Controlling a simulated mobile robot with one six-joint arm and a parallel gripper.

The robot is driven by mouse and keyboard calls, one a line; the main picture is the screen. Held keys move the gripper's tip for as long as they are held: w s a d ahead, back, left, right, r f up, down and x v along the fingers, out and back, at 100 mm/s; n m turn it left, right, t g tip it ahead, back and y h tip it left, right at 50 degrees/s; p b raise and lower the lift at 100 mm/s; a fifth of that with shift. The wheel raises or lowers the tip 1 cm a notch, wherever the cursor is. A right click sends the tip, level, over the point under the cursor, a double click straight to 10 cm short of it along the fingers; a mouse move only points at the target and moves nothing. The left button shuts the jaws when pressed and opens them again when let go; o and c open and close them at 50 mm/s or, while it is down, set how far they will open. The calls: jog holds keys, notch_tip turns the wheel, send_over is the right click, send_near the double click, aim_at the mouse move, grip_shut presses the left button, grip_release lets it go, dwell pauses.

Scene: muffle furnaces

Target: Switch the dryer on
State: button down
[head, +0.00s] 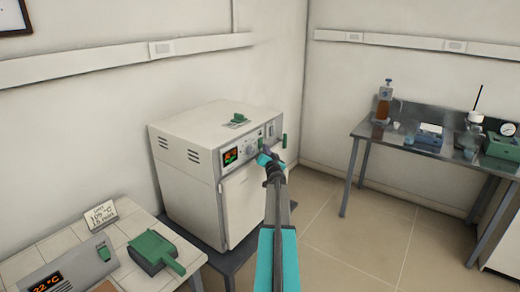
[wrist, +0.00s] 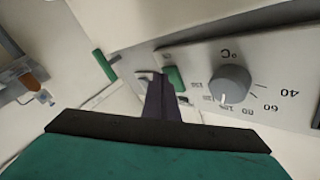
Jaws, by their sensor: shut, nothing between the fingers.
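The dryer (head: 187,178) is a white box on a low dark stand in the middle of the head view, with a lit display (head: 231,156) on its front panel. In the wrist view the panel shows a grey temperature dial (wrist: 231,84) marked in °C and a small green switch (wrist: 175,77). My gripper (head: 266,158) is in front of the panel's right part. In the wrist view my gripper (wrist: 160,92) is shut and empty, its dark fingers right beside the green switch and partly covering it. I cannot tell whether they touch it.
A green handle (wrist: 105,66) stands out near the panel edge. At front left a tiled table holds a sign (head: 101,214), a green tool (head: 153,250) and a device with a display (head: 67,279). A steel table (head: 370,133) with labware stands at right. The floor between is clear.

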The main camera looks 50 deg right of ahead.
dwell(0.5)
jog(key=shift+s+r+p, duration=0.15)
jog(key=shift+s+p, duration=0.5)
jog(key=shift+p, duration=0.25)
jog(key=shift+s, duration=0.1)
jog(key=s+p, duration=0.4)
jog(key=shift+s+r, duration=0.25)
jog(key=shift+s, duration=0.15)
dwell(0.4)
